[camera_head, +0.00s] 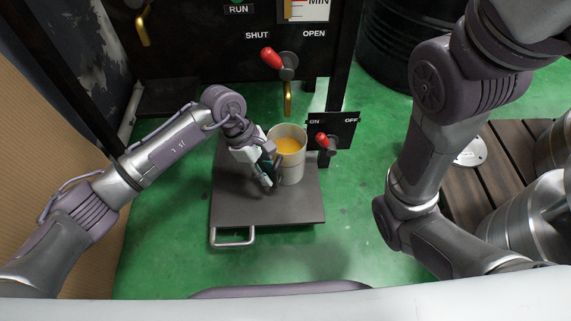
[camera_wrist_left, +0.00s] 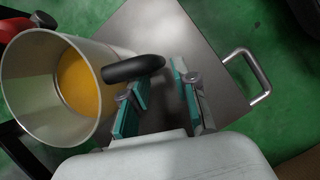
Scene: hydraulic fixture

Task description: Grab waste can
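The waste can (camera_head: 293,168) is a pale cup-shaped can holding orange liquid. It stands upright on a dark platform (camera_head: 240,207). In the left wrist view the can (camera_wrist_left: 32,90) is at the left, and its dark curved handle (camera_wrist_left: 135,68) sticks out toward the fingers. My left gripper (camera_head: 268,173) is just left of the can, at its handle side. In the wrist view its teal-padded fingers (camera_wrist_left: 160,98) are apart, with the handle's end in front of the gap; I cannot tell whether they touch it. My right arm shows at the right, but its gripper is out of view.
A black panel with a red-handled SHUT/OPEN valve (camera_head: 272,58) and a spout (camera_head: 288,98) stands behind the can. A red ON/OFF lever (camera_head: 322,140) is close at its right. The platform has a metal handle (camera_head: 232,241) in front. Green floor is free around it.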

